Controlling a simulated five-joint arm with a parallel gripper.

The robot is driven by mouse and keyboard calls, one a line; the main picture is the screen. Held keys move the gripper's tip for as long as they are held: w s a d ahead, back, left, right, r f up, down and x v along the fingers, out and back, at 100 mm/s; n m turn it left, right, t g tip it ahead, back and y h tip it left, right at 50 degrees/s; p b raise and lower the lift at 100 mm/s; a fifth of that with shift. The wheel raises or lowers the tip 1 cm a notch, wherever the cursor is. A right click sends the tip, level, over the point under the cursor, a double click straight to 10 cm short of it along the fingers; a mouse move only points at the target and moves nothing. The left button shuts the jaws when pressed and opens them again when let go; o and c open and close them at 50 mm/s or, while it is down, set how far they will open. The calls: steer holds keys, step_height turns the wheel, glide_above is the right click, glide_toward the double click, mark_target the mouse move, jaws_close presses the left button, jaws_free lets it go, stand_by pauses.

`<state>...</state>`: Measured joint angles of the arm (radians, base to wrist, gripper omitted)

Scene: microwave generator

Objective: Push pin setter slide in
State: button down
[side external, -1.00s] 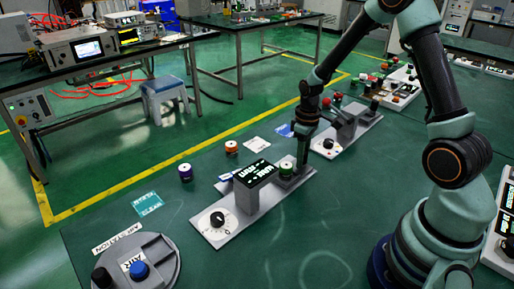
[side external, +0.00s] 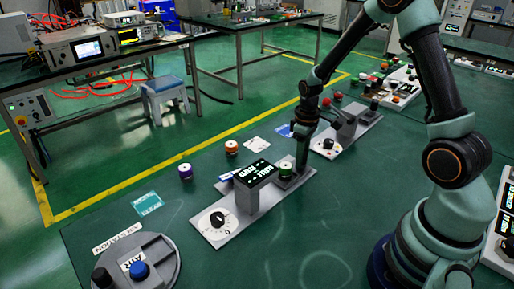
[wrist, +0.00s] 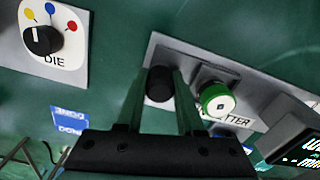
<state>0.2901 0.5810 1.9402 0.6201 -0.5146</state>
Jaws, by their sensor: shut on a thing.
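In the wrist view the green button (wrist: 217,102) sits beside a partly hidden label ending in "TTER". A black knob (wrist: 159,84), which looks like the slide's handle, stands on the grey plate. My gripper (wrist: 160,82) has its two fingers on either side of this knob and is shut on it. In the side view my gripper (side external: 301,168) is down at the plate's far end, hiding the knob.
A black dial (side external: 217,219) is at the plate's near end. The die unit's knob (wrist: 42,40) is at upper left in the wrist view. Purple (side external: 185,171) and orange (side external: 231,147) spools stand on the green table. The air station (side external: 140,270) is at front left.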

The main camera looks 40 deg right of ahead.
steer(key=a, duration=0.9)
steer(key=shift+a, duration=0.15)
steer(key=c, duration=0.5)
jaws_free()
steer(key=shift+c, duration=0.2)
steer(key=shift+r, duration=0.1)
step_height(320, 180, up, 12)
steer(key=shift+r, duration=0.1)
step_height(320, 180, up, 6)
steer(key=f+t, duration=0.1)
steer(key=t, duration=0.1)
glide_above(281, 168)
steer(key=s+a, duration=0.1)
steer(key=s, duration=0.2)
steer(key=s+a+r+m+t, duration=0.1)
steer(key=s+r+m+t, duration=0.1)
steer(key=s+r, duration=0.3)
steer(key=shift+s+r+m+t, duration=0.3)
steer(key=shift+s+t, duration=0.5)
steer(key=shift+s, duration=0.05)
